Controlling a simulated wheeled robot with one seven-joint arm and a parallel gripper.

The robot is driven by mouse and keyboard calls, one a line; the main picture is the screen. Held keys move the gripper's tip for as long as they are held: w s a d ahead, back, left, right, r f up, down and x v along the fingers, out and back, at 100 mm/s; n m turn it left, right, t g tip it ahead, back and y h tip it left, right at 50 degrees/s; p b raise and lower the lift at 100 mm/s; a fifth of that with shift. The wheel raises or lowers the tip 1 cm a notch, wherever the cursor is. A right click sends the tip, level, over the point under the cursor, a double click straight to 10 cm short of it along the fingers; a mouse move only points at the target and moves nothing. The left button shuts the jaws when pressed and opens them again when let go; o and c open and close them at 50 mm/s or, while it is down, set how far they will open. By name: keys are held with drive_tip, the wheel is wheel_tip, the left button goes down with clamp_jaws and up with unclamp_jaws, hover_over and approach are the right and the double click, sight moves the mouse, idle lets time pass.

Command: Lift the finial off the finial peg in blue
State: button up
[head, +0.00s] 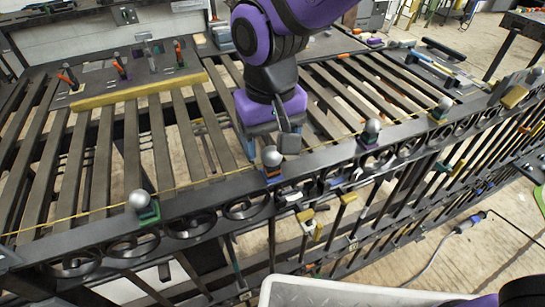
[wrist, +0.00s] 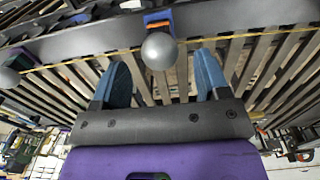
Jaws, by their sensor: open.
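The finial (head: 271,155) is a silver-grey ball on a peg with a blue and orange base (head: 273,175), standing on the gate's top rail. In the wrist view the ball (wrist: 159,50) lies centred in the gap between my fingertips, with the blue and orange base (wrist: 158,20) behind it. My gripper (head: 267,142) is open, its blue fingers apart on either side of the ball's line. It also shows in the wrist view (wrist: 162,62). Neither finger visibly touches the ball. The gripper and arm hide some of the slats behind the ball.
Similar balls stand along the rail: one on a green base (head: 138,199) at left, others (head: 372,125) (head: 444,103) at right. A yellow bar (head: 140,91) lies on the slatted bench. Tools stand at the back left. A grey tray (head: 350,294) is at the front.

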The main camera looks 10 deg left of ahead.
sight(272, 161)
drive_tip(key=f, duration=0.3)
drive_tip(key=shift+s+d+f, duration=0.15)
drive_tip(key=shift+s+f, duration=0.15)
drive_tip(key=shift+s, duration=0.05)
drive_tip(key=shift+f, duration=0.65)
drive_tip(key=shift+c, duration=0.3)
drive_tip(key=c, duration=1.1)
drive_tip(key=shift+r, duration=0.15)
